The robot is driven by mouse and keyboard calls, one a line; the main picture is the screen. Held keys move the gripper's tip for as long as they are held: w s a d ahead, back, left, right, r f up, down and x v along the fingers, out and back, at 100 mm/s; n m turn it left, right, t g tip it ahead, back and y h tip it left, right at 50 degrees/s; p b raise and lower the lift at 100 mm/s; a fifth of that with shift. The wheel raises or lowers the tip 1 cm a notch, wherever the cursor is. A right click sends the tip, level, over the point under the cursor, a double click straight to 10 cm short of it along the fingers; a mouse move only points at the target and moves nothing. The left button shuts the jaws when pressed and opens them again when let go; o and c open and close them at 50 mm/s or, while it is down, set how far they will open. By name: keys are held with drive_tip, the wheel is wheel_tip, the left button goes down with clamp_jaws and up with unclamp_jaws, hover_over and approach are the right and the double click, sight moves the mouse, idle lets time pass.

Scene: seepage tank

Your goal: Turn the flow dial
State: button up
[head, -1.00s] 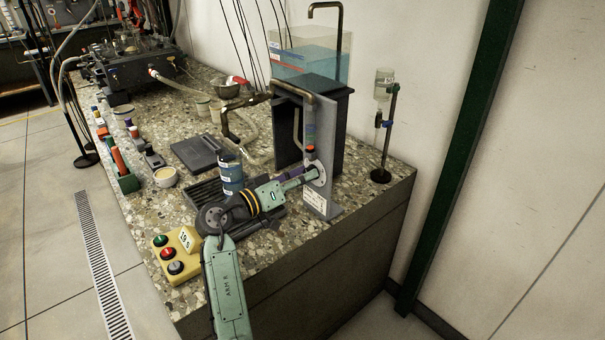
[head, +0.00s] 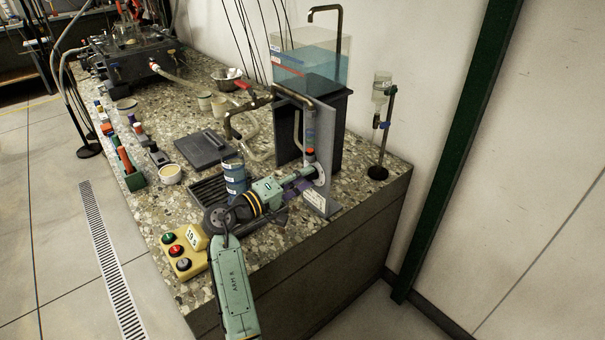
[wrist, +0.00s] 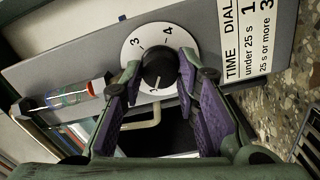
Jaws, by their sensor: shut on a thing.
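The flow dial is a white numbered disc (wrist: 133,48) with a round black knob (wrist: 159,68), set on a grey upright panel (wrist: 220,45). The numerals 3 and 4 show on the disc, and a pale mark shows at the knob's lower side. In the head view, the dial (head: 320,173) is partly hidden by my gripper (head: 313,178). In the wrist view, my gripper (wrist: 160,70) has its purple-padded fingers on both sides of the knob, shut on it. A label beside the dial (wrist: 248,45) reads "TIME", "DIAL", "under 25 s 1" and "25 s or more 3".
A clear tube with a red end (wrist: 70,96) is mounted beside the dial. A yellow box with coloured buttons and a small display (head: 183,252) stands near the bench's front left. A blue-banded can (head: 235,178) stands close to my arm. A bottle stand (head: 378,172) is at right.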

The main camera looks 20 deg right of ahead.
idle(0.4)
drive_tip(key=o, duration=1.2)
drive_tip(key=shift+c, duration=0.2)
drive_tip(key=v, duration=1.2)
